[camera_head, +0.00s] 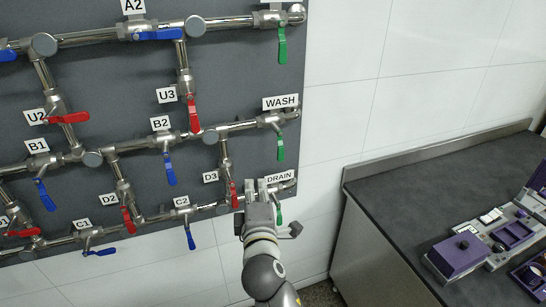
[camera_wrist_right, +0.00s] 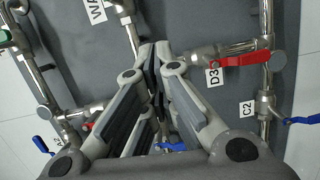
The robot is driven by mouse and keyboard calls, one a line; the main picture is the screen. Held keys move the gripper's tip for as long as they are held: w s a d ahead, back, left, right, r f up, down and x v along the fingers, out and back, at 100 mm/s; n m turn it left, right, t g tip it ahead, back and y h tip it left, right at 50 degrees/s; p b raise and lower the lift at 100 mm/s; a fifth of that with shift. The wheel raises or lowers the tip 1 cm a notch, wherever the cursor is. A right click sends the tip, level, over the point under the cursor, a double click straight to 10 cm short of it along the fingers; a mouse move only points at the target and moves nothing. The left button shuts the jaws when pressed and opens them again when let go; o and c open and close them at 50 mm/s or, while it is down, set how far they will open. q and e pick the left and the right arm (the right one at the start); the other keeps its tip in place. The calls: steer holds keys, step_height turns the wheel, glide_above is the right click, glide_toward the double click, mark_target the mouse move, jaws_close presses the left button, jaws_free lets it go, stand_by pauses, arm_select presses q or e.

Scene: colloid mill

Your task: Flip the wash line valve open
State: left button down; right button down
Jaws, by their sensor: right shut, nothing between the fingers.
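The wash line valve hangs its green handle (camera_head: 280,145) straight down, across its pipe, below the WASH label (camera_head: 281,102) at the right edge of the panel. My right gripper (camera_head: 262,184) is below and slightly left of this handle, in front of the DRAIN pipe run, apart from the handle. In the right wrist view the fingers of my right gripper (camera_wrist_right: 157,58) are shut and empty. The left gripper is not in view.
The DRAIN valve's green handle (camera_head: 279,214) is partly hidden beside my right gripper. The red D3 handle (camera_head: 234,194) is close on its left and also shows in the right wrist view (camera_wrist_right: 241,58). A dark counter (camera_head: 400,215) with purple equipment (camera_head: 459,254) stands at right.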

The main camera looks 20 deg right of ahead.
mark_target(281, 154)
steer(key=shift+s+a, duration=0.1)
steer(key=shift+a, duration=0.05)
steer(key=w+d+p, duration=0.4)
steer(key=w+d, duration=0.2)
steer(key=w, duration=0.4)
steer(key=shift+f+p, duration=0.15)
steer(key=shift+p, duration=0.25)
